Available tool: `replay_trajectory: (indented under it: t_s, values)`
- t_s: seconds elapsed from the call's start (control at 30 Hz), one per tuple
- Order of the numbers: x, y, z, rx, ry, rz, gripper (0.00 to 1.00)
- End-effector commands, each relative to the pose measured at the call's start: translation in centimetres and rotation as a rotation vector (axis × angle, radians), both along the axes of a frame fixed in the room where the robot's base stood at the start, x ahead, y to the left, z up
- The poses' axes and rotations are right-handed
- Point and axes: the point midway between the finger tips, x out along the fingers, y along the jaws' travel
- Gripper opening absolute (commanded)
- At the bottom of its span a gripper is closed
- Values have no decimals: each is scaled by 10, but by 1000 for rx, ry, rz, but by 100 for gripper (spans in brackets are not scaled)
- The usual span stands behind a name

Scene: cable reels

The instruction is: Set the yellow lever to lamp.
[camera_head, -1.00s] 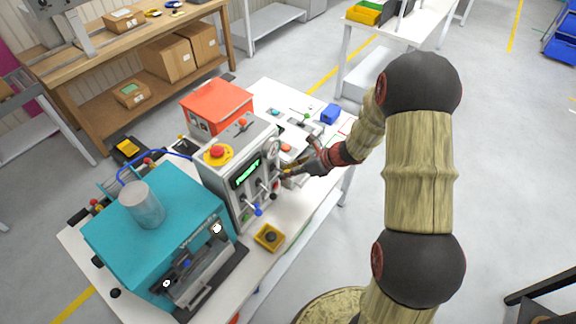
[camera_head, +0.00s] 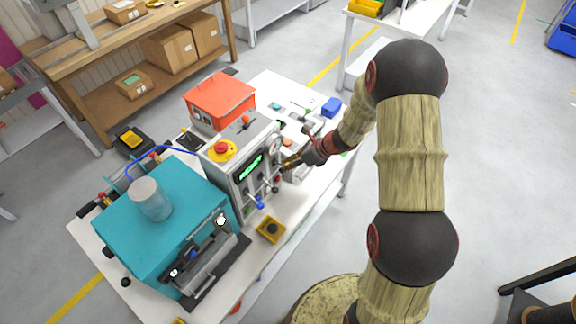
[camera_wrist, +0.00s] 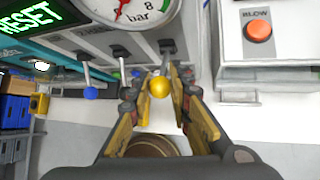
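The yellow lever's ball knob (camera_wrist: 159,87) hangs from a slot in the grey machine panel, below the pressure gauge (camera_wrist: 130,10). My gripper (camera_wrist: 159,80) has one finger on each side of this knob in the wrist view. The fingers stand apart with what look like narrow gaps beside the ball; contact is not clear. In the head view my gripper (camera_head: 284,164) is at the front of the grey machine (camera_head: 225,178) and hides the yellow knob. The lever's position labels are not readable.
A blue-knobbed lever (camera_wrist: 89,92) and a dark lever (camera_wrist: 120,65) are left of the yellow one. An orange BLOW button (camera_wrist: 259,32) sits on a box to the right. A green RESET display (camera_wrist: 35,18) is upper left. A teal machine (camera_head: 165,210) stands beside the panel.

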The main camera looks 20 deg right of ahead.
Motion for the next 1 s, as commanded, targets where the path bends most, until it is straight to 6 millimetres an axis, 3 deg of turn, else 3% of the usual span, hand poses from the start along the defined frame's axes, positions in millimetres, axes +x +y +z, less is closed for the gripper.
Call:
replay_trajectory:
  t_s: [0.3, 0.67, 1.0]
  values:
    - [0, 0, 1, 0, -1, 0, 37]
    - [-1, -3, 4, 0, -2, 0, 37]
    - [-21, -37, 49, -1, -4, -3, 37]
